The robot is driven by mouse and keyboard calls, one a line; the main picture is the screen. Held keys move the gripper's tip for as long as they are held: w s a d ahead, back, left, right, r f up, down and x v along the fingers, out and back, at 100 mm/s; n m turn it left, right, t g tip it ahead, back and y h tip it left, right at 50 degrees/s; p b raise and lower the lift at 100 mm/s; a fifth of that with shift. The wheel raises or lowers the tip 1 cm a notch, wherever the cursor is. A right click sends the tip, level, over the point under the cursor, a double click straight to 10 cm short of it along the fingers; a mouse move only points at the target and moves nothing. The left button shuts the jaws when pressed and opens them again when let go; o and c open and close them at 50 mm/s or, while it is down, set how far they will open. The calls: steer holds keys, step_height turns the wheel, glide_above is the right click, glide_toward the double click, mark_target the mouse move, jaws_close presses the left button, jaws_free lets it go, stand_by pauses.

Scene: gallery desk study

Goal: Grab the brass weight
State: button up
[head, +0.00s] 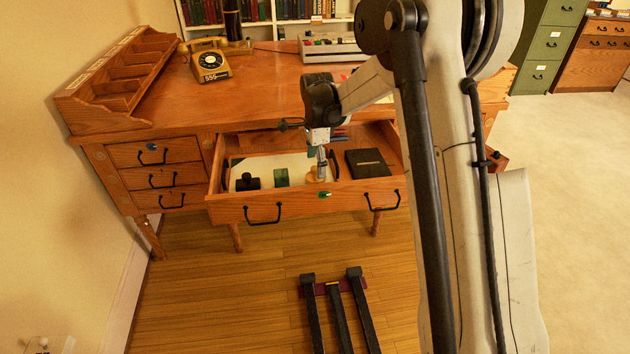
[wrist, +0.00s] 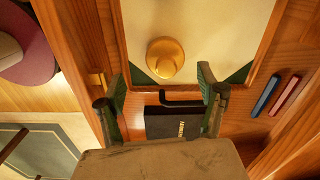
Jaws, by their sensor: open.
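The brass weight (wrist: 165,58) is a round golden disc with a knob on top. In the wrist view it sits on a pale sheet inside the drawer, just beyond the fingertips and roughly centred between them. In the head view the weight (head: 311,176) shows low in the open drawer (head: 240,212), partly hidden by my gripper. My gripper (head: 322,170) hangs over the drawer; in the wrist view its two fingers (wrist: 162,80) are spread apart with nothing between the tips. The fingers appear apart from the weight.
A black book (head: 367,163), a green box (head: 281,177) and a black object (head: 248,183) lie in the drawer. A blue stick (wrist: 265,97) and a red stick (wrist: 285,95) lie right of the fingers. A yellow telephone (head: 209,62) stands on the desk.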

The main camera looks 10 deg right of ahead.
mark_target(315, 168)
steer(key=shift+w+a+f+b, duration=0.15)
steer(key=shift+f+b, duration=0.2)
steer(key=shift+f, duration=0.65)
steer(key=shift+w+d+f+b, duration=0.15)
steer(key=shift+f+b, duration=0.25)
steer(key=shift+f, duration=0.65)
steer(key=shift+w+a+f+b, duration=0.15)
steer(key=shift+f+b, duration=0.2)
steer(key=shift+f, duration=0.65)
steer(key=c, duration=1.7)
steer(key=shift+r, duration=0.2)
